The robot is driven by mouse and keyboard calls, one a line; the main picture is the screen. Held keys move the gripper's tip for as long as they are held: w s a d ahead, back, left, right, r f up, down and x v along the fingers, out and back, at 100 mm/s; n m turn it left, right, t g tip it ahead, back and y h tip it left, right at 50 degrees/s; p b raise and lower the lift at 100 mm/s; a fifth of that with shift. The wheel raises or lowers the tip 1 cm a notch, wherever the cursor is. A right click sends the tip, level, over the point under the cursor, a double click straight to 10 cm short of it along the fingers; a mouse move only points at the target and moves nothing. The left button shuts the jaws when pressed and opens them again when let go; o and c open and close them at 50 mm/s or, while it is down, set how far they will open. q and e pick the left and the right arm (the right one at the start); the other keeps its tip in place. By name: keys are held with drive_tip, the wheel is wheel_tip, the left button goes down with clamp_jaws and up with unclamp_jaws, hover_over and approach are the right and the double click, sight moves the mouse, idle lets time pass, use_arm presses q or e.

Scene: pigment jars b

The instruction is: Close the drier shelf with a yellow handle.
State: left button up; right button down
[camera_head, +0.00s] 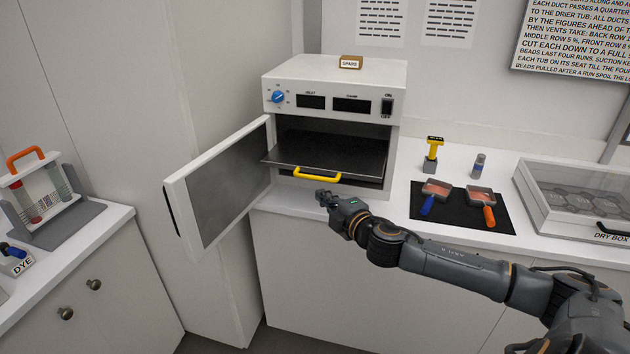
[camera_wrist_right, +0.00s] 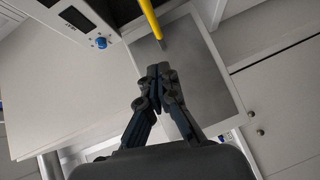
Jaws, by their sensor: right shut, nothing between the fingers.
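The drier (camera_head: 395,75) is a white box on the counter with its door (camera_head: 175,190) swung open to the left. Its dark shelf (camera_head: 325,150) is pulled partly out of the opening. The yellow handle (camera_head: 318,176) sits on the shelf's front edge; part of it also shows at the top of the right wrist view (camera_wrist_right: 149,18). My right gripper (camera_head: 322,197) is shut and empty, just below and in front of the handle, apart from it. Its closed fingertips show in the wrist view (camera_wrist_right: 158,70). My left gripper is out of view.
A SPARE block (camera_head: 350,62) lies on top of the drier. To the right, a black mat (camera_head: 455,222) holds two scoop-like tools, with a yellow-topped stand (camera_head: 432,155) and a small jar (camera_head: 478,166) behind. The dry box (camera_head: 570,200) is farther right. A dye rack (camera_head: 45,200) stands left.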

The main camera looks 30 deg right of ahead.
drive_tip(key=shift+w+d+f+p, duration=0.25)
drive_tip(key=shift+w+d+p, duration=0.25)
drive_tip(key=shift+w, duration=0.9)
drive_tip(key=shift+w+d+f+p, duration=0.35)
drive_tip(key=shift+w+d, duration=0.2)
drive_tip(key=shift+w, duration=0.85)
drive_tip(key=shift+w+d+f+p, duration=0.2)
drive_tip(key=shift+w+d+p, duration=0.3)
drive_tip(key=shift+w, duration=0.9)
drive_tip(key=shift+d, duration=0.15)
